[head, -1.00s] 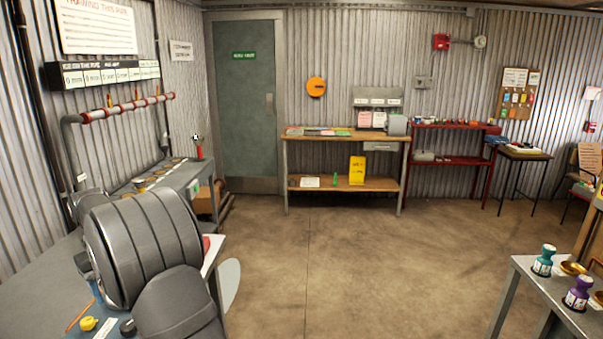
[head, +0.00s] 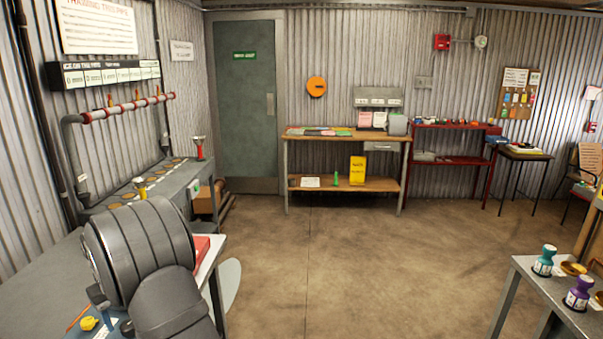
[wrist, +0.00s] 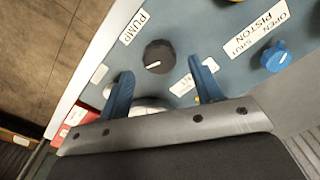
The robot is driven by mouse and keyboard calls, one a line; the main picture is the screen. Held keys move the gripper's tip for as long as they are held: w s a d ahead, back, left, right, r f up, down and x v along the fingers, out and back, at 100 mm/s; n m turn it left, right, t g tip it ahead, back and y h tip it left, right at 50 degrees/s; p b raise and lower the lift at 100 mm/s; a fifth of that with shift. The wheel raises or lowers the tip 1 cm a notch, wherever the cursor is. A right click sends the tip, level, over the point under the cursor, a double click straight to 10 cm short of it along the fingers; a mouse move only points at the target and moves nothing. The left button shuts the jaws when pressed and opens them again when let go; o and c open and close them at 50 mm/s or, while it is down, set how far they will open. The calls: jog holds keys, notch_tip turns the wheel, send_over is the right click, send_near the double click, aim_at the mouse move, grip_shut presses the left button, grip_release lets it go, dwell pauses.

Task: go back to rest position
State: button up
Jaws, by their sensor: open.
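My gripper (wrist: 161,70) shows in the wrist view as two blue fingers, spread apart with nothing held between them. It hangs over a grey-blue control panel (wrist: 110,62). A dark round knob (wrist: 158,57) by the label PUMP lies beyond the fingertips, apart from them as far as I can tell. A blue knob (wrist: 276,57) by the label OPEN SHUT PISTON is to the right. A pale round thing (wrist: 150,104) is partly hidden behind the gripper body. In the head view my grey arm fills the lower left and hides most of the gripper.
A yellow knob (head: 88,323) and a red block (head: 203,250) lie close to my arm. A grey bench with a red-and-white pipe (head: 120,110) runs along the left wall. A side table (head: 545,285) holds stamp-like objects at right. The middle floor is clear.

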notch_tip(320, 180, down, 3)
jog(key=shift+f, duration=0.1)
jog(key=n, duration=0.2)
jog(key=shift+n, duration=0.3)
notch_tip(320, 180, up, 17)
jog(key=w+d+r+m, duration=0.1)
jog(key=w+d+m, duration=0.1)
jog(key=d, duration=0.8)
jog(key=w+d+r+m, duration=0.1)
jog(key=w+d, duration=0.3)
jog(key=d, duration=0.5)
jog(key=shift+d+r+m, duration=0.2)
jog(key=shift+d+m, duration=0.15)
jog(key=shift+m, duration=0.45)
jog(key=shift+w, duration=0.1)
